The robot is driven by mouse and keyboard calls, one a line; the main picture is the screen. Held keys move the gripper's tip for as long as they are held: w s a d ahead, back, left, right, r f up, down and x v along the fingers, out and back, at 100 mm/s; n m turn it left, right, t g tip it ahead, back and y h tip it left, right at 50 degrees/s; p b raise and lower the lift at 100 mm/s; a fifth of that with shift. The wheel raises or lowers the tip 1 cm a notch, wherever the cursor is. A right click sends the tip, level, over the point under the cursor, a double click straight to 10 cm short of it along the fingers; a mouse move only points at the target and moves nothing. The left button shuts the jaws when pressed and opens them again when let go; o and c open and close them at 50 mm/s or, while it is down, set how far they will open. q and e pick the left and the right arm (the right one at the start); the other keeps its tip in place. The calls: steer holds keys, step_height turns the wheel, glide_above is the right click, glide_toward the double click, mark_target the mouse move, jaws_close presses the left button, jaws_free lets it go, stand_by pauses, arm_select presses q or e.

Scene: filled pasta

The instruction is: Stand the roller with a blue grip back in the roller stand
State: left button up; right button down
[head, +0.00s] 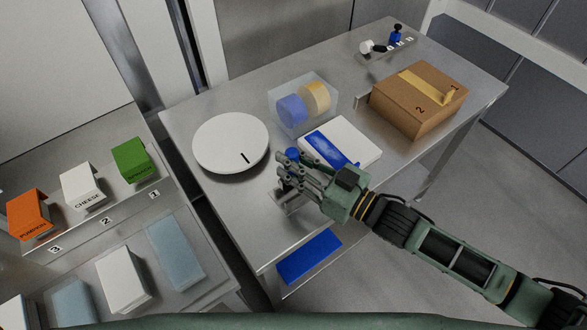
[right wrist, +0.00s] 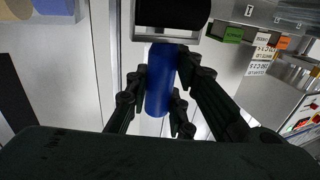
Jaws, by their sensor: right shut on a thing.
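The roller's blue grip (head: 292,154) shows at my right gripper (head: 286,173) in the head view, near the table's front edge. In the right wrist view the blue grip (right wrist: 160,85) lies between the fingers, which are shut on it. A black part (right wrist: 172,12) and a pale metal frame (right wrist: 164,37) sit at its upper end. A small metal fixture (head: 288,203) is just below the gripper in the head view; it may be the roller stand, but the fingers partly hide it. I cannot tell whether the roller touches it. My left gripper is not in view.
A white round plate (head: 230,143) lies left of the gripper. A white block with a blue patch (head: 352,140), a clear box with discs (head: 302,103) and a cardboard box (head: 420,105) stand behind. A small rack (head: 387,52) is at the back. A blue slab (head: 309,257) lies lower down.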

step_height(320, 180, down, 4)
steer(key=shift+w+r, duration=0.1)
steer(key=shift+r, duration=0.15)
steer(key=shift+f, duration=0.1)
steer(key=shift+f, duration=0.2)
steer(key=c, duration=1.5)
jaws_free()
steer(key=shift+c, duration=0.2)
